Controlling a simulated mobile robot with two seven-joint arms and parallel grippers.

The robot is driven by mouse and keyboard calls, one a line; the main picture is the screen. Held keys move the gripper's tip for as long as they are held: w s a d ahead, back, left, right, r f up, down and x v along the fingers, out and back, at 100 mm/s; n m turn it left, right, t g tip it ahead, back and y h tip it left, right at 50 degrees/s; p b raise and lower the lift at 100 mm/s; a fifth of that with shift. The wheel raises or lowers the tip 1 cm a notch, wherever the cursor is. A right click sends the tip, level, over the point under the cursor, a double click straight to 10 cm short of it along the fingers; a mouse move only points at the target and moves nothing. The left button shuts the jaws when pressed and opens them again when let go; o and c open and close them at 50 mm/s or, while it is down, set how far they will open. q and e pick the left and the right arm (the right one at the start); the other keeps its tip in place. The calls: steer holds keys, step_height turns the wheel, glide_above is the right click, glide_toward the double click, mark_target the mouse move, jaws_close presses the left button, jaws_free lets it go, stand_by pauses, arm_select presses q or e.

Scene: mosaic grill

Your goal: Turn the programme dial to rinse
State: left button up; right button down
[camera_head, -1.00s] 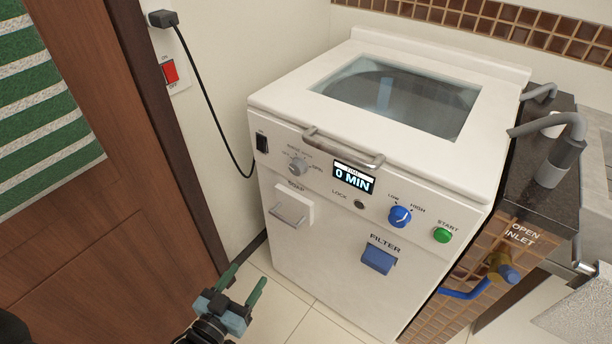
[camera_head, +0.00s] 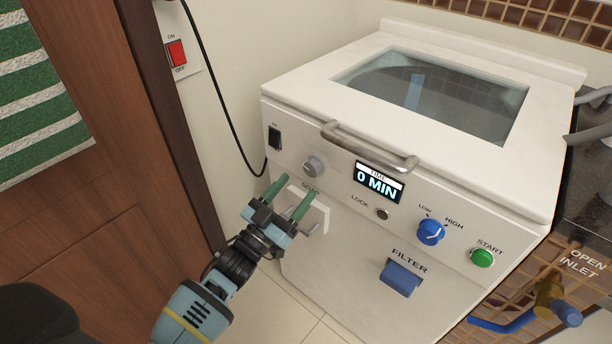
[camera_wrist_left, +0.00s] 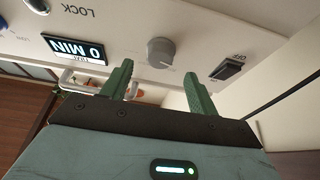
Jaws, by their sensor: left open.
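The programme dial, a round grey knob (camera_head: 314,166), is on the upper left of the white machine's front panel (camera_head: 340,260). It also shows in the left wrist view (camera_wrist_left: 161,52), upside down, just beyond and between the fingertips. My left gripper (camera_head: 292,190) is open and empty, with its green fingers pointing up toward the dial and apart from it. In the head view it covers part of the soap drawer (camera_head: 318,214). The dial's printed labels cannot be read now. My right gripper is not in view.
A metal handle (camera_head: 370,150) sticks out above the panel, close to the dial. A black switch (camera_head: 274,137) is to the dial's left. The display (camera_head: 378,184) reads 0 MIN. A blue low-high knob (camera_head: 431,232), green start button (camera_head: 482,257) and blue filter (camera_head: 400,278) are further right.

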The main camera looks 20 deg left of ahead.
mark_target(309, 172)
arm_select(q)
steer(key=shift+x, duration=2.35)
steer(key=c, duration=1)
